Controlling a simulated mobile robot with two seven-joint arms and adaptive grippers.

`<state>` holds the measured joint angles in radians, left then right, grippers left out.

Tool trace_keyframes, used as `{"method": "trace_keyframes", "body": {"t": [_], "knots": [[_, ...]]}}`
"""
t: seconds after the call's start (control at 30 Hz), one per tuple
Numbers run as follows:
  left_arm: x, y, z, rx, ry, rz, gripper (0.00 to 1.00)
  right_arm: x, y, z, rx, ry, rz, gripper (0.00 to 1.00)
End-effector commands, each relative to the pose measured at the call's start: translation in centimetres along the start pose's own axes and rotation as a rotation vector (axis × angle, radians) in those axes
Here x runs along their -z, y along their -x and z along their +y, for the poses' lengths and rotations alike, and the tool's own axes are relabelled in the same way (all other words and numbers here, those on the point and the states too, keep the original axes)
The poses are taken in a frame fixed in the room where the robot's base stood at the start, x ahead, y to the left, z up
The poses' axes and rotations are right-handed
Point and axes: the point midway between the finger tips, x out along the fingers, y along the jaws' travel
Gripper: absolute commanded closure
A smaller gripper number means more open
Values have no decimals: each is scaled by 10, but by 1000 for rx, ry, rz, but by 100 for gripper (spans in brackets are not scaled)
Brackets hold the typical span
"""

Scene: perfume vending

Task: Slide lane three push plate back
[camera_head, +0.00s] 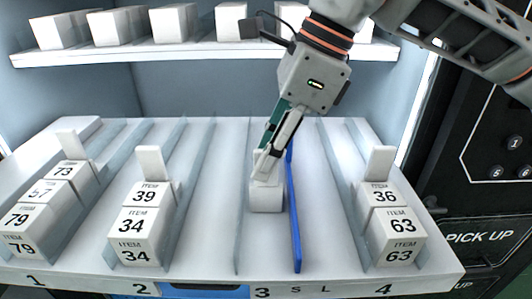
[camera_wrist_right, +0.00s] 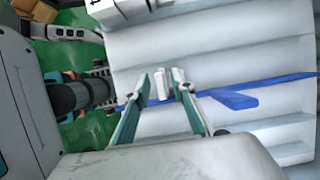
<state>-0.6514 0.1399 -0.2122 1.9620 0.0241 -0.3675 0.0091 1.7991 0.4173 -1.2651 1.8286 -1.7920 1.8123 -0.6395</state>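Lane three's white push plate (camera_head: 266,192) stands upright in the shelf lane above the label 3, about midway along it. My right gripper (camera_head: 268,158) reaches down from the upper right to the plate's top. In the wrist view its fingers (camera_wrist_right: 162,88) are apart, with a narrow white upright piece (camera_wrist_right: 161,86) between the tips, seemingly the plate. Small gaps seem to show beside it; contact is unclear. The fingers hide part of the plate in the head view. My left gripper is not in view.
A blue divider (camera_head: 295,225) runs just right of the plate. Lane two (camera_head: 133,223) and lane four (camera_head: 398,225) hold white numbered boxes with upright plates behind them. Lane three's front is empty. An upper shelf (camera_head: 180,50) with white boxes is behind my arm.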

Motion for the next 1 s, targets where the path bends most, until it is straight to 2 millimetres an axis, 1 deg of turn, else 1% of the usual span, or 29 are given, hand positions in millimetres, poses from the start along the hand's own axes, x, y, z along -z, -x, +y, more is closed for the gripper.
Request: {"method": "trace_keyframes", "body": {"t": [0.3,0.43,0.57,0.8,0.9,1.0], "knots": [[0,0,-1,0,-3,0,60,0,1,0,0,0,0,75],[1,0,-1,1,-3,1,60,0,9,0,1,-1,-1,75],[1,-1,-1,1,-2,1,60,0,30,-1,4,-1,-2,75],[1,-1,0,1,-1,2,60,0,80,-1,4,-2,-2,75],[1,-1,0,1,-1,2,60,0,96,0,3,-2,-2,75],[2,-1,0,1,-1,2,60,0,109,0,3,-2,0,75]]}}
